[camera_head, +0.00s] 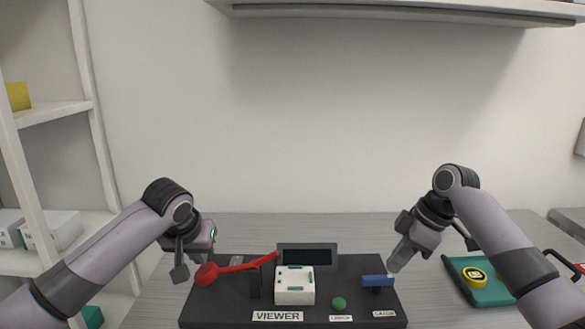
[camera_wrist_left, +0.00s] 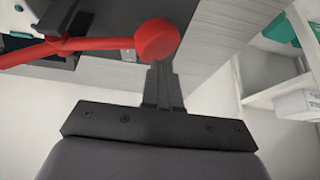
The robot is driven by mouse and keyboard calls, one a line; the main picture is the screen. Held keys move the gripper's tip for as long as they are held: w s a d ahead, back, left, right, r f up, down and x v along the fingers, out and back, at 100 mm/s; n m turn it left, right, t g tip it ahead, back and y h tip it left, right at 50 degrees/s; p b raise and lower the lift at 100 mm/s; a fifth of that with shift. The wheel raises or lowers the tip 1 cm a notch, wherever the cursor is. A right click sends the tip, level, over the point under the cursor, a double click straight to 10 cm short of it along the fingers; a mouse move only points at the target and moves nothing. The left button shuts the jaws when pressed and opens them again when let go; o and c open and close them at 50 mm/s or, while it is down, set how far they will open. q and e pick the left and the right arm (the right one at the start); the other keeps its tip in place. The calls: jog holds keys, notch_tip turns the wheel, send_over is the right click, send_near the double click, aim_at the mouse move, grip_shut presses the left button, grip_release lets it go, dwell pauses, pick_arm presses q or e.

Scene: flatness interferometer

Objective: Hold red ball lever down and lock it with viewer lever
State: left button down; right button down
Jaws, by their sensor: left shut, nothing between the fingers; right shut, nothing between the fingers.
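The red ball lever (camera_head: 240,267) is on the dark base at left. Its red ball (camera_head: 206,273) sits at the left end, lower than the lever's right end. In the left wrist view, the red ball (camera_wrist_left: 157,40) is right at the tips of my shut left gripper (camera_wrist_left: 160,72); I cannot tell whether they touch. My left gripper (camera_head: 203,258) is above and beside the ball in the head view. A blue lever (camera_head: 377,281) is on the base's right side. My right gripper (camera_head: 393,266) is shut, its tips close above the blue lever's right end. No lever is labelled legibly as viewer lever.
The dark base (camera_head: 225,308) carries a white block (camera_head: 294,287), a dark screen (camera_head: 307,254), a green ball (camera_head: 339,303) and a VIEWER label (camera_head: 277,316). A green tray with a yellow object (camera_head: 475,275) lies at right. White shelves (camera_head: 60,112) stand at left.

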pick_arm(q)
notch_tip(320, 180, up, 9)
dwell(0.8)
